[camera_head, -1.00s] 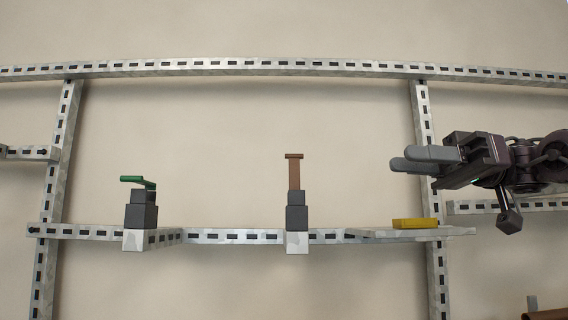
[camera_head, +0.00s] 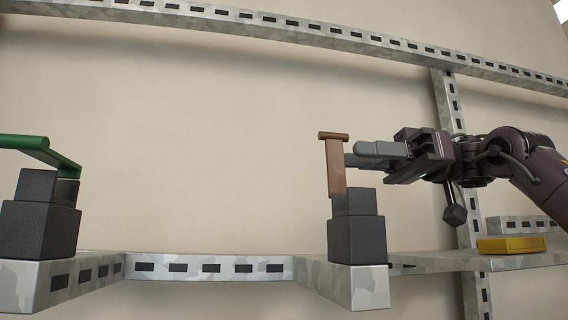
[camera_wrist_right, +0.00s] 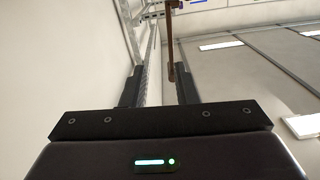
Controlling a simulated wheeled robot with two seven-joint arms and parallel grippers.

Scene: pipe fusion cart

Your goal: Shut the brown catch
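The brown catch (camera_head: 335,166) stands upright with a crossbar on top, rising from a dark grey stacked block (camera_head: 357,232) on a bracket of the rail. My right gripper (camera_head: 358,155) comes in from the right at the height of the catch's upper part. Its fingertips are close to the catch, and the near one partly meets its edge in the picture. In the right wrist view the fingers are apart, and the brown catch (camera_wrist_right: 171,40) shows ahead, nearer the right-hand finger. I cannot tell whether they touch. My left gripper is not in view.
A green-handled catch (camera_head: 40,146) on a similar dark block (camera_head: 40,215) is at the left, its handle lying low. A yellow block (camera_head: 511,244) lies on the ledge at the right. Slotted metal rails (camera_head: 210,265) frame the wall; the space between both blocks is clear.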

